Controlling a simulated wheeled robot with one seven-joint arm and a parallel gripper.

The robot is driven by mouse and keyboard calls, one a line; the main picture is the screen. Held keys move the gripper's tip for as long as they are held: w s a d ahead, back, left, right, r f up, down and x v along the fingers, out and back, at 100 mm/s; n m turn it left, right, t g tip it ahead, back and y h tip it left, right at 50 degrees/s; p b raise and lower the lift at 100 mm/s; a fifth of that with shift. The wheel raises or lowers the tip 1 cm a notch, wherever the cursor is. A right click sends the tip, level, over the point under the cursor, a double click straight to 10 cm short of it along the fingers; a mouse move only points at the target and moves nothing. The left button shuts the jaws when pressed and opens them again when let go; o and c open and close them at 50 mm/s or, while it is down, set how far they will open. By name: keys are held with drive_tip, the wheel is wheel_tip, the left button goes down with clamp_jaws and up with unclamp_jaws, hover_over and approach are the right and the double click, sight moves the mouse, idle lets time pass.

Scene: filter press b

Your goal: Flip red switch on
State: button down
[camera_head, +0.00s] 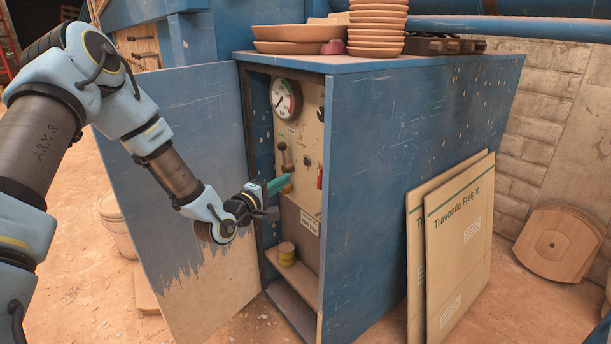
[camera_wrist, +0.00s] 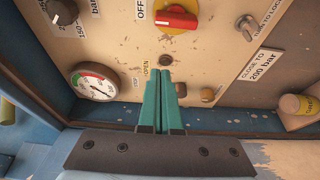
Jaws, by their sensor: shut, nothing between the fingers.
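The red switch (camera_wrist: 177,17) is a red rotary handle on a yellow plate at the top of the wrist view. An OFF label lies beside it. In the head view a small red part (camera_head: 319,178) shows at the panel's right edge, partly cut off by the cabinet's side. My gripper (camera_wrist: 166,76) has its teal fingers shut together and empty. The fingertips are at the panel, below the switch in the wrist view and apart from it. In the head view my gripper (camera_head: 288,181) reaches into the cabinet opening from the left.
The blue cabinet (camera_head: 420,130) has its door (camera_head: 190,150) open to the left. A gauge (camera_wrist: 95,83), knobs and levers share the panel. A yellow can (camera_head: 287,252) stands on the shelf below. Cardboard sheets (camera_head: 460,245) lean on the cabinet's right side.

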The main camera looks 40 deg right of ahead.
drive_tip(key=d+p, duration=0.3)
drive_tip(key=d, duration=0.6)
drive_tip(key=shift+s+d, duration=0.1)
drive_tip(key=shift+d, duration=0.05)
drive_tip(key=shift+s, duration=0.5)
drive_tip(key=shift+f+b, duration=0.15)
drive_tip(key=shift+b, duration=0.25)
drive_tip(key=shift+s+m, duration=0.1)
drive_tip(key=shift+m, duration=0.2)
